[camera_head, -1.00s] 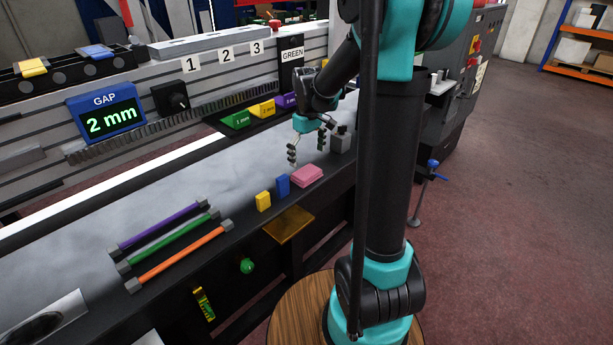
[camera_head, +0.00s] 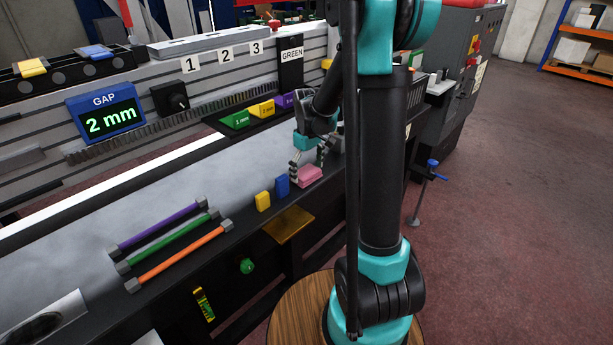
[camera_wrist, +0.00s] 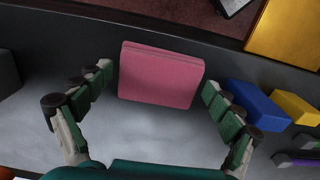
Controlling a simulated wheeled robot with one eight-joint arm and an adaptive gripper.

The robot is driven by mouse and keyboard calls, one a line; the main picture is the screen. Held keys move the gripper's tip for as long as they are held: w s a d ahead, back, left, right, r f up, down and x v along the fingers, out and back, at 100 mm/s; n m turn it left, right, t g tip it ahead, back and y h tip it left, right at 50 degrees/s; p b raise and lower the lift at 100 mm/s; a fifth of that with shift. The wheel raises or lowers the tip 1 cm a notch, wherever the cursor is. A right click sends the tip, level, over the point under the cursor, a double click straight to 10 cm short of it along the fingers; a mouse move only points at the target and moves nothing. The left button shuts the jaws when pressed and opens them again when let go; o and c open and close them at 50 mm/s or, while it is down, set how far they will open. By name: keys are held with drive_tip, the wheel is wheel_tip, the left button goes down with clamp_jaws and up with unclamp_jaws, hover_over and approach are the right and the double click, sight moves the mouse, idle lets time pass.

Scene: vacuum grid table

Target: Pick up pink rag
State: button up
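The pink rag (camera_head: 310,175) is a folded pink block lying on the dark front edge strip of the grey table, right of the blue block. My gripper (camera_head: 308,168) is over it in the head view, with fingers spread to either side. In the wrist view the rag (camera_wrist: 160,75) lies ahead of and between the two open fingers of my gripper (camera_wrist: 155,92). There is a visible gap between the rag and each finger, wider on the left. Nothing is held. The exact height of the fingertips above the table is hard to tell.
A blue block (camera_head: 282,186) and a yellow block (camera_head: 262,201) stand close to the left of the rag. A gold tray (camera_head: 289,223) juts out below the table edge. Purple, green and orange rods (camera_head: 180,258) lie further left. The pale table middle (camera_head: 225,185) is clear.

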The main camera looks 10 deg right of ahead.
sight(308, 172)
drive_tip(key=c, duration=0.7)
drive_tip(key=shift+c, duration=0.2)
wheel_tip(308, 172, up, 20)
